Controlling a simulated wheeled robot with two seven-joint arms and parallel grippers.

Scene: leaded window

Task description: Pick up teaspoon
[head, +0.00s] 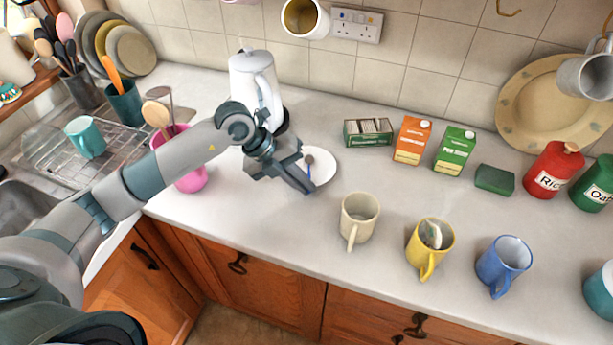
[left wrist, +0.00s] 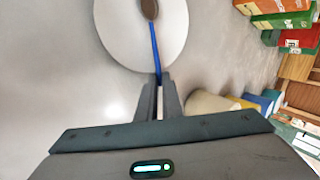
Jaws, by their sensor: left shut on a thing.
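The teaspoon (head: 309,164) has a blue handle and a brown bowl. It lies over the white saucer (head: 326,168) on the counter, and I cannot tell whether it touches it. In the left wrist view the teaspoon (left wrist: 154,44) runs from the saucer (left wrist: 117,30) down to between my fingertips. My left gripper (head: 309,188), also in the left wrist view (left wrist: 158,84), is shut on the end of the blue handle at the saucer's near edge. The fingers hide the handle's tip. My right gripper is not in view.
A white kettle (head: 246,82) stands behind my left gripper and a pink pot (head: 192,178) to its left. A cream mug (head: 358,220), a yellow mug (head: 428,246) and a blue mug (head: 503,262) stand to the right. Cartons (head: 412,140) line the back.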

